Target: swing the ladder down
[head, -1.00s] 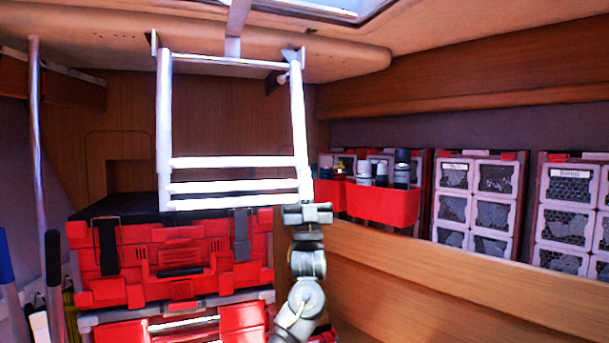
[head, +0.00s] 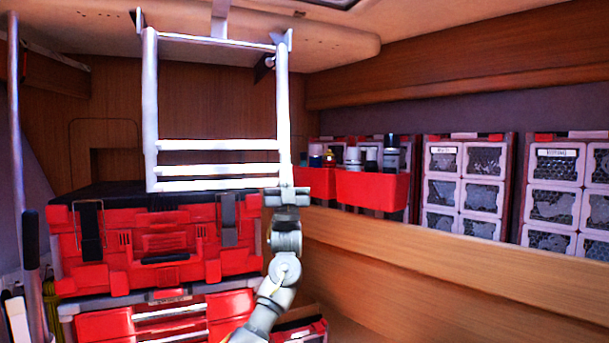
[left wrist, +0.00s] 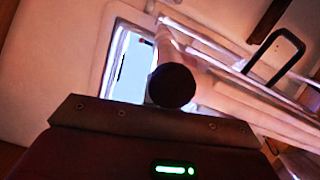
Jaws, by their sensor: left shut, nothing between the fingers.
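The white ladder (head: 218,145) hangs from the ceiling near the hatch, with two side rails and several rungs. Its lower end is in front of the top of the red case stack. My left gripper (head: 287,192) is at the foot of the ladder's right rail, shut with nothing held between its fingers. Whether it touches the rail I cannot tell. In the left wrist view, the dark round end of a ladder rail (left wrist: 173,86) is just beyond the gripper body, with the rungs to the right. My right gripper is not in view.
Red cases (head: 155,245) are stacked behind and below the ladder. Red bins with bottles (head: 372,190) and mesh-fronted drawers (head: 462,188) line the right wall above a wooden ledge (head: 450,252). A pole (head: 17,150) stands at the left.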

